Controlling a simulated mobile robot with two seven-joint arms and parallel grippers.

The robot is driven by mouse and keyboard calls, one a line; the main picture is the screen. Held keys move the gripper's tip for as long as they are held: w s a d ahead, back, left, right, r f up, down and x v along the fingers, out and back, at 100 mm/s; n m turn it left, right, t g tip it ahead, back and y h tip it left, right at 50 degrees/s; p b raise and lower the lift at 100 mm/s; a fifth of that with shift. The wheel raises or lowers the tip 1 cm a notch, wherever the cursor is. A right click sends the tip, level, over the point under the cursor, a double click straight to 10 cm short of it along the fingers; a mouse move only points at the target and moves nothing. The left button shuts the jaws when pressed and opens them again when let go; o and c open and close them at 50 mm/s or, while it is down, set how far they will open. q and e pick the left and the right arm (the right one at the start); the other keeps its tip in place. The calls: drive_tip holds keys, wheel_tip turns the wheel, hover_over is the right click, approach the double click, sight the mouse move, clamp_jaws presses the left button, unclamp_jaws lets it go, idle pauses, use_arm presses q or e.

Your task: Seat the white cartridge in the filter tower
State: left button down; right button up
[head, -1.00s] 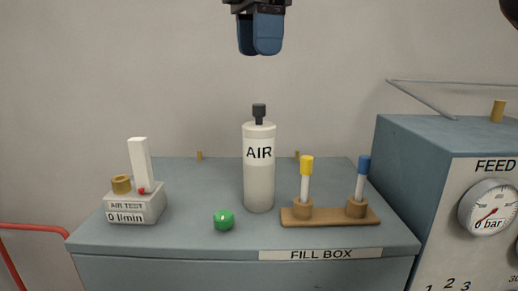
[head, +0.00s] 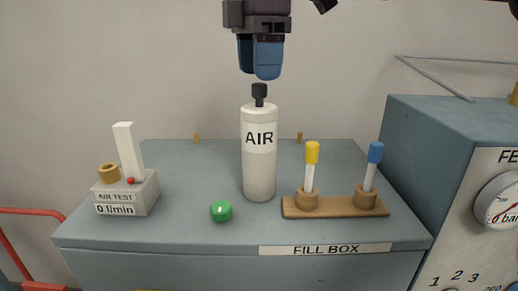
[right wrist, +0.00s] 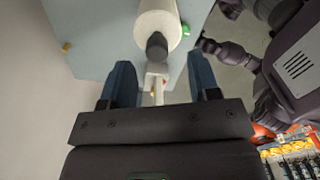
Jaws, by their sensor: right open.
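A white cylinder marked AIR (head: 259,170), with a black knob on top (head: 259,91), stands upright on the blue-grey fill box (head: 180,236). My right gripper (head: 261,72) points down just above the knob, open and empty. In the right wrist view the knob (right wrist: 157,46) and cylinder (right wrist: 155,20) show beyond the open fingers (right wrist: 162,78). I cannot tell whether this cylinder is the white cartridge. No filter tower can be made out in these views. My left gripper is not in view.
A white AIR TEST block (head: 125,197) with an upright white tube stands at the left. A green button (head: 221,211) is in front of the cylinder. A wooden rack (head: 335,207) holds yellow-capped and blue-capped sticks. A feed cabinet (head: 440,130) with a gauge stands right.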

sight(259, 84)
drive_tip(key=f, duration=0.4)
drive_tip(key=shift+w+p, duration=0.2)
drive_tip(key=shift+p, duration=0.2)
drive_tip(key=shift+c, duration=0.2)
clamp_jaws()
